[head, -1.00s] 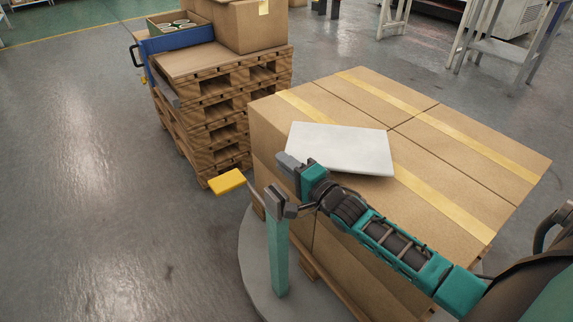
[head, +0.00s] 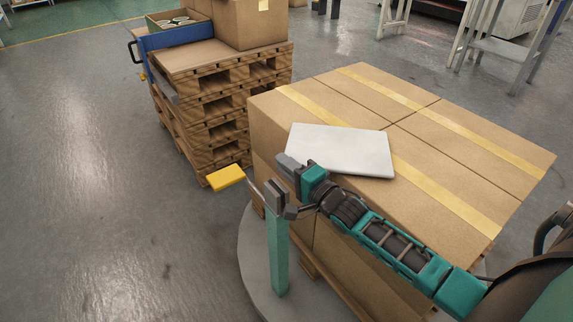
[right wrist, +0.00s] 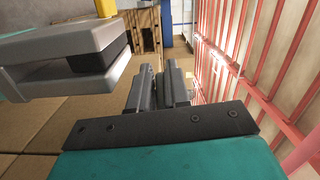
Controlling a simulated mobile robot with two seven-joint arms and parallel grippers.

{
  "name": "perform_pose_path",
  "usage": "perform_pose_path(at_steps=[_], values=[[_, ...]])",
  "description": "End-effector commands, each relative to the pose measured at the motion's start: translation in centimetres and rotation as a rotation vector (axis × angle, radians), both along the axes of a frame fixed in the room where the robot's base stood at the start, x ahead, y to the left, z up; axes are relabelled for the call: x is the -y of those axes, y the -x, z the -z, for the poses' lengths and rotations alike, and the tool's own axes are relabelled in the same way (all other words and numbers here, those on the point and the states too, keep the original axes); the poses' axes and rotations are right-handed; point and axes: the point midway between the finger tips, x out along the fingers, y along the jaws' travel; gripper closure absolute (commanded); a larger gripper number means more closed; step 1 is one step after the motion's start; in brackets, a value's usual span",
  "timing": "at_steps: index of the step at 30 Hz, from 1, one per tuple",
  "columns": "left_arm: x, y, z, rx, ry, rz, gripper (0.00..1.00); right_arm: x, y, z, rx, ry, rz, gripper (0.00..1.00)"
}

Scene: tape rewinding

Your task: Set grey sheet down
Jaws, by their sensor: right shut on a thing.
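The grey sheet (head: 341,150) is a pale, flat, nearly rectangular slab over the near left part of the cardboard box tops (head: 440,145). My right gripper (head: 289,163) is at its near left corner and shut on it. The sheet lies about level, close over the boxes; I cannot tell whether it touches them. In the right wrist view, the fingers of my right gripper (right wrist: 158,88) are close together, and I cannot make out the sheet there. My left gripper is not in view.
A stack of wooden pallets (head: 214,105) stands at the back left with a blue container (head: 178,40) and a cardboard box (head: 250,25) on it. A yellow paddle (head: 226,177) is left of my right gripper. Bare floor is at the left. Red bars (right wrist: 255,60) show in the right wrist view.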

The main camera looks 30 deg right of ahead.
Motion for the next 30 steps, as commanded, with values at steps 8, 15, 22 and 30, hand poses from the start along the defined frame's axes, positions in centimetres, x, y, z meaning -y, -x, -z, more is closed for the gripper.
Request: perform_pose_path(at_steps=[8, 15, 22, 30], values=[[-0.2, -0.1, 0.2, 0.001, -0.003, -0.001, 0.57, 0.0, 0.0, 0.3, 0.002, 0.001, 0.000, 0.74], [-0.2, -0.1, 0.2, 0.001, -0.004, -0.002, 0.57, 0.0, 0.0, 0.3, 0.002, 0.000, 0.000, 0.54], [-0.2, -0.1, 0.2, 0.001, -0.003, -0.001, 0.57, 0.0, 0.0, 0.3, 0.000, -0.001, 0.000, 0.54], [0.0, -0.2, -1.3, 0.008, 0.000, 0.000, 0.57, 0.4, 2.7, 0.2, -0.005, 0.000, -0.001, 0.54]])
